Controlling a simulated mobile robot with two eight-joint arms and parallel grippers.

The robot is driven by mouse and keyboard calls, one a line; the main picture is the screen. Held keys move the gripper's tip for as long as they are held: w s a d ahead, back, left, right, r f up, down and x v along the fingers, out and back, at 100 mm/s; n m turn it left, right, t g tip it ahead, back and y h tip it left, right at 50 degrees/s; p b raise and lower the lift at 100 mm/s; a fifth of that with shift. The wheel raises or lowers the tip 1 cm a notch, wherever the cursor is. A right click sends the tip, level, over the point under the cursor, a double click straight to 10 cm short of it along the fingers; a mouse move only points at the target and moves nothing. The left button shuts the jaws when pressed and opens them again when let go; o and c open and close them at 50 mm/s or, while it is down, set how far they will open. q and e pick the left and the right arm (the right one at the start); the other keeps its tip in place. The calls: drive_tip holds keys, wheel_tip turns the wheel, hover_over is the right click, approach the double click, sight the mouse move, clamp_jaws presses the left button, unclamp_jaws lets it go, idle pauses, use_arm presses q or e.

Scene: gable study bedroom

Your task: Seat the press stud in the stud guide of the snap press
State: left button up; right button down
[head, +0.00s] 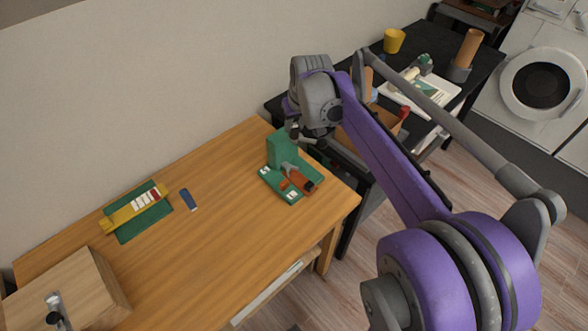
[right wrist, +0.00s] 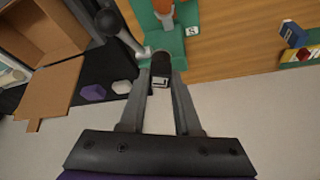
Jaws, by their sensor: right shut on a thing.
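The green snap press (head: 283,150) stands near the right end of the wooden table, with an orange-brown lever and white labels on its base. It also shows in the right wrist view (right wrist: 172,42), beyond my fingertips. My right gripper (head: 296,134) is above the back of the press. In the right wrist view my right gripper (right wrist: 161,72) is shut on a small dark piece with a pale marked face, seemingly the press stud (right wrist: 160,82). The stud guide cannot be made out clearly. My left gripper is not in view.
A green mat (head: 128,232) with a yellow strip and a small blue piece (head: 188,199) lie on the left half of the table. A wooden box (head: 85,285) stands at the front left. A black table (head: 480,70) with an open cardboard box stands to the right.

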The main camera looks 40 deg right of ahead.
wheel_tip(320, 180, down, 17)
drive_tip(key=shift+f+b, duration=0.1)
drive_tip(key=shift+b, duration=0.8)
drive_tip(key=shift+f, duration=0.1)
drive_tip(key=c, duration=0.6)
unclamp_jaws()
